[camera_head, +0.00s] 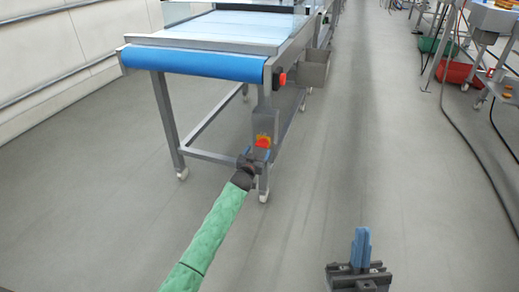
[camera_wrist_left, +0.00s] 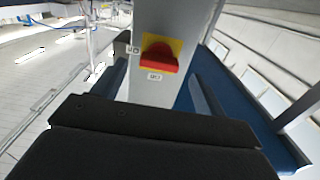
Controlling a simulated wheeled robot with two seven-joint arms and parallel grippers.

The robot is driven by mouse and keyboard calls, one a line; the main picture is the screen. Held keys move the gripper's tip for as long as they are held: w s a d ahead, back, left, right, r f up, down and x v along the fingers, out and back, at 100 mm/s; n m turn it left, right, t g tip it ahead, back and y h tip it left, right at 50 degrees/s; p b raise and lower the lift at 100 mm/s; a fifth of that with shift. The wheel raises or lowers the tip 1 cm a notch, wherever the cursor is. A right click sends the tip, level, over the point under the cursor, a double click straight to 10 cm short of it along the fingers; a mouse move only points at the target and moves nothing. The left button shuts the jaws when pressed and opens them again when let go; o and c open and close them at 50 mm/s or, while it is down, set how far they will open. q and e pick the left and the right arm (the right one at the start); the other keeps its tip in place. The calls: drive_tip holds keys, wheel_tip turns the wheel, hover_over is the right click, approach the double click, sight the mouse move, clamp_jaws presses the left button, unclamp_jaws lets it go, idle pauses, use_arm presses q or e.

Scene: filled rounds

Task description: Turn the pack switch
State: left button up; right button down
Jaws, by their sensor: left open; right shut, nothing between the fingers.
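The pack switch (camera_head: 263,141) is a red knob on a yellow plate, on a grey box on the conveyor's front leg. In the left wrist view the red knob (camera_wrist_left: 158,58) lies roughly crosswise, with small labels beside and below it. My left gripper (camera_head: 256,153) is open, just in front of and below the switch. Its blue fingers (camera_wrist_left: 158,76) show either side of the grey box in the wrist view, with the knob between them in the picture; I see no clear contact. My right gripper (camera_head: 361,248) is shut and empty, low at the right, away from the conveyor.
The conveyor (camera_head: 205,42) has a blue belt end and a metal frame on castors. A red button (camera_head: 282,79) sits higher on its side, near a grey bin (camera_head: 314,70). Red and green crates and cables lie at the right. The middle floor is clear.

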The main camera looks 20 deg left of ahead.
use_arm(q)
drive_tip(key=shift+s+a, duration=0.1)
drive_tip(key=shift+s, duration=1.95)
use_arm(e)
drive_tip(key=w+a+f+g, duration=0.1)
drive_tip(key=w+f+g, duration=0.1)
drive_tip(key=f, duration=0.3)
drive_tip(key=shift+w+h, duration=0.4)
drive_tip(key=shift+w, duration=0.25)
